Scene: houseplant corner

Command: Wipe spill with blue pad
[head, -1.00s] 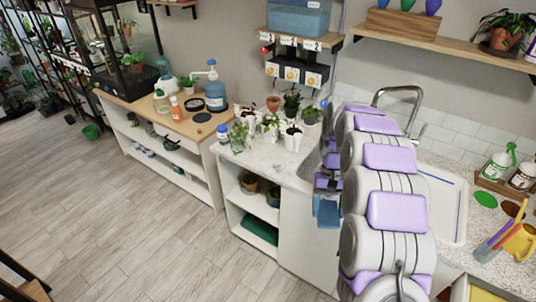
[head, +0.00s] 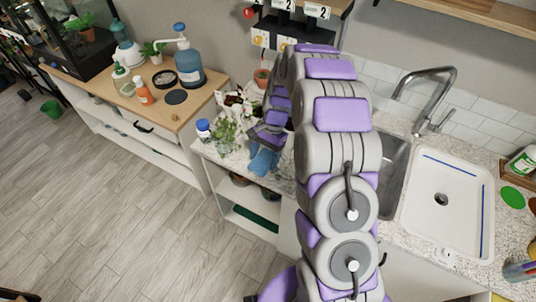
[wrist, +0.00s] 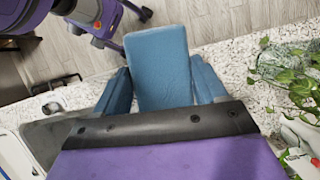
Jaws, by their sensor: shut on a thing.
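The blue pad (wrist: 160,65) is a flat, rounded blue block in the wrist view. It is held between the two blue fingers of my gripper (wrist: 161,86), one on each side of it. In the head view my gripper (head: 266,152) is over the front edge of the speckled counter (head: 225,170), just right of the potted plants. The pad is hard to tell from the blue fingers there. I cannot make out a spill in either view; my arm and gripper hide part of the counter.
A leafy plant (head: 225,132) and a blue-capped jar (head: 203,129) stand left of my gripper. The leafy plant (wrist: 290,75) is close on the right in the wrist view. A white sink tray (head: 470,205) and a faucet (head: 430,90) are to the right.

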